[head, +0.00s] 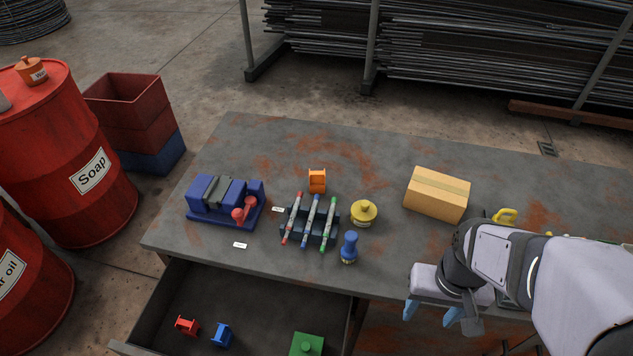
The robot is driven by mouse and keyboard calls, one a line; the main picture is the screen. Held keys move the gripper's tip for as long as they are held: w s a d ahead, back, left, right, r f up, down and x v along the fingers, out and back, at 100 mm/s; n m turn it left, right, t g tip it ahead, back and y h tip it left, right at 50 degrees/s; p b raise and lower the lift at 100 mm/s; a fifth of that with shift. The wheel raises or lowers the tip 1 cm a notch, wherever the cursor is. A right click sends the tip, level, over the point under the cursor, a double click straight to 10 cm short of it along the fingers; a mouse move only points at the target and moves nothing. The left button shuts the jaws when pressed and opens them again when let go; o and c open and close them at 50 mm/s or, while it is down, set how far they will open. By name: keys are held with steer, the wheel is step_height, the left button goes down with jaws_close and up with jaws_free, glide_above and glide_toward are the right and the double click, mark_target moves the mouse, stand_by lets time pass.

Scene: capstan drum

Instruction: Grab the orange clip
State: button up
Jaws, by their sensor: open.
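The orange clip (317,181) stands on the grey, rust-stained table (370,165), behind the rack of pens and left of the cardboard box. My gripper (433,312) is at the lower right, at the table's front edge. Its light blue fingertips point down and are apart, with nothing seen between them. The gripper is well to the right of the clip and nearer the front, not touching it.
Close around the clip are a pen rack (309,222) with red, blue and green pens, a yellow knob-topped piece (363,212), a blue piece (349,247) and a blue machine (226,201). A cardboard box (437,194) stands right. An open drawer (260,300) holds small parts.

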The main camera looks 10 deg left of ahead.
stand_by(0.3)
step_height(320, 180, up, 5)
steer(key=w+a+n+t+y+b, duration=0.3)
steer(key=w+a+t, duration=1)
steer(key=w+a, duration=1.55)
glide_toward(317, 176)
steer(key=shift+w+a+p, duration=0.2)
steer(key=shift+w+p, duration=0.15)
steer(key=shift+w, duration=0.4)
steer(key=shift+f, duration=0.3)
steer(key=shift+p+x, duration=1.25)
steer(key=shift+x, duration=2.4)
steer(key=shift+d, duration=0.1)
steer(key=c, duration=1.1)
